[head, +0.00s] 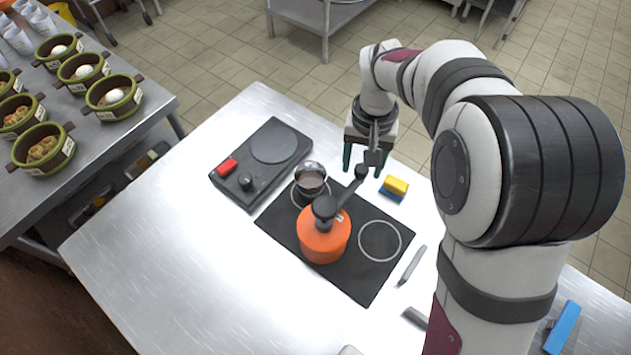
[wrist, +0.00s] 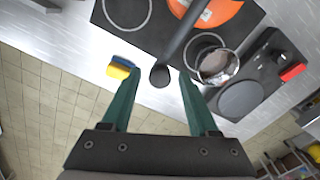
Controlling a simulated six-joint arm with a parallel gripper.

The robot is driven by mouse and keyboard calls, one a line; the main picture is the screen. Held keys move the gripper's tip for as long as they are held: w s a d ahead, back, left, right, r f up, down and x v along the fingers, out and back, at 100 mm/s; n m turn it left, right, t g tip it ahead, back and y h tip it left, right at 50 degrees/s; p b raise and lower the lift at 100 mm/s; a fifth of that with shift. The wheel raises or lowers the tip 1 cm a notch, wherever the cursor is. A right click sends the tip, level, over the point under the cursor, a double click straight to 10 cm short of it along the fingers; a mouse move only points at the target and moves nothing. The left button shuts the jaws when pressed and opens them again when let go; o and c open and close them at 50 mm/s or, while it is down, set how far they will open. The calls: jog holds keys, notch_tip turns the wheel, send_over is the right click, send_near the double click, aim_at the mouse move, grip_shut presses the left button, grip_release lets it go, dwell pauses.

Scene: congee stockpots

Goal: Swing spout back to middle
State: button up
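A dark bar (head: 343,189) runs over an orange round pot (head: 326,246) on the black hob, from a dark hub above the pot to a rounded end at the upper right. I see no other spout-like part. In the wrist view the dark bar (wrist: 178,48) ends in a round tip, which appears between my fingertips. My gripper (head: 363,165) is open, with its green fingers pointing down near that end. In the wrist view my gripper (wrist: 158,77) has its fingers wide apart with nothing held. I cannot tell whether either finger touches the bar.
A steel saucepan (head: 311,179) stands on the hob (head: 369,277) beside the pot. A yellow and blue sponge (head: 396,186) and a grey marker-like item (head: 412,265) lie right. The front left table is clear.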

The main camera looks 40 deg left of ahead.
jog(key=shift+r, duration=0.1)
jog(key=shift+r, duration=3.45)
jog(key=s+d+r+m, duration=0.1)
jog(key=s+d+m, duration=0.1)
jog(key=s+d, duration=0.35)
jog(key=s+d+r+m+y, duration=0.1)
jog(key=s+d+m, duration=0.15)
jog(key=d, duration=0.55)
jog(key=s+d+r+m, duration=0.2)
jog(key=s+d+m, duration=0.1)
jog(key=d, duration=0.3)
jog(key=s+d+f+m, duration=0.3)
jog(key=s+d, duration=0.1)
jog(key=s, duration=0.4)
jog(key=shift+s+f+y, duration=0.25)
jog(key=shift+s+y, duration=0.05)
jog(key=shift+y, duration=0.1)
